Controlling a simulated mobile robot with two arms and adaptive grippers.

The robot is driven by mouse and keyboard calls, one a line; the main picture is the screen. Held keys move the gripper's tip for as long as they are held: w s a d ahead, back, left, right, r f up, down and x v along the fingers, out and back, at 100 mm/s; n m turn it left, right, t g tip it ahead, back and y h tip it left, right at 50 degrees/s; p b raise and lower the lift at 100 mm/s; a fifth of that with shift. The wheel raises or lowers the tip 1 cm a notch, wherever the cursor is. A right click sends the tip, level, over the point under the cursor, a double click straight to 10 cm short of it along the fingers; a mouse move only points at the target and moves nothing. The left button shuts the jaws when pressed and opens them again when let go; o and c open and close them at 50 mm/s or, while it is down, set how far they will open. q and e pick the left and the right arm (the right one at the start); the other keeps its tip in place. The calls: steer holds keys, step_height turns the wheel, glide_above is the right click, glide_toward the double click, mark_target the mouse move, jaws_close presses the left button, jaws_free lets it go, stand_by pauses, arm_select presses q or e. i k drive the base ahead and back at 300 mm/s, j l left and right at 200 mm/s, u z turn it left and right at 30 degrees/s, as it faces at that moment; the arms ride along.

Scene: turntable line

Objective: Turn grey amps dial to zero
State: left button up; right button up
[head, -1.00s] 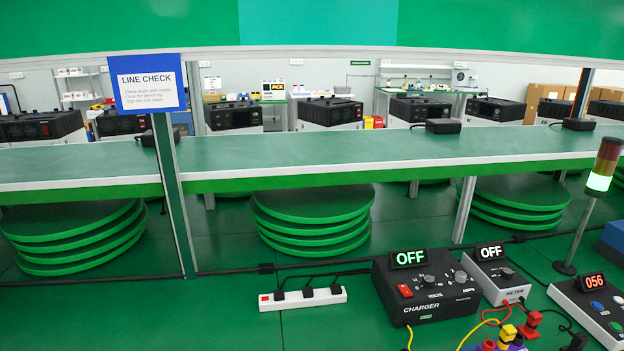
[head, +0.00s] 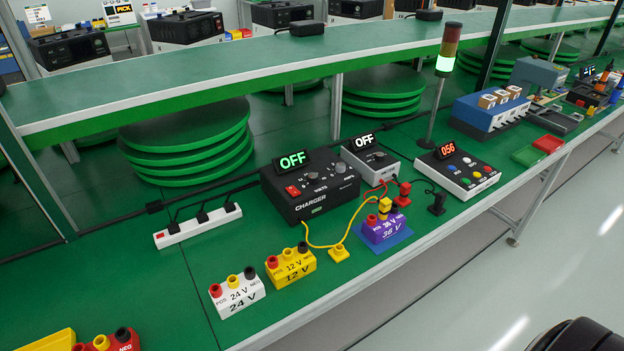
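The black charger (head: 310,192) stands on the green bench near the middle of the head view. Its tilted display (head: 292,160) reads OFF in green. A red switch (head: 293,190) is on its top at the left. Two dials are on its top: the volts dial (head: 312,176) and, to its right, the grey amps dial (head: 340,168). The amps dial is too small here to read its setting. Neither of my grippers is in view.
White 24 V (head: 240,297), yellow 12 V (head: 293,267) and purple 36 V (head: 384,232) blocks stand in front of the charger. A yellow cable runs there. A meter (head: 370,162) and button box (head: 458,173) stand right. A raised shelf (head: 260,73) runs behind.

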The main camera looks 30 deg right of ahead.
mark_target(341, 166)
steer(key=l+z, duration=0.25)
steer(key=z, duration=0.15)
steer(key=l+z, duration=0.5)
steer(key=z, duration=0.25)
steer(key=i+l+z, duration=0.15)
steer(key=z, duration=0.2)
steer(key=l, duration=0.1)
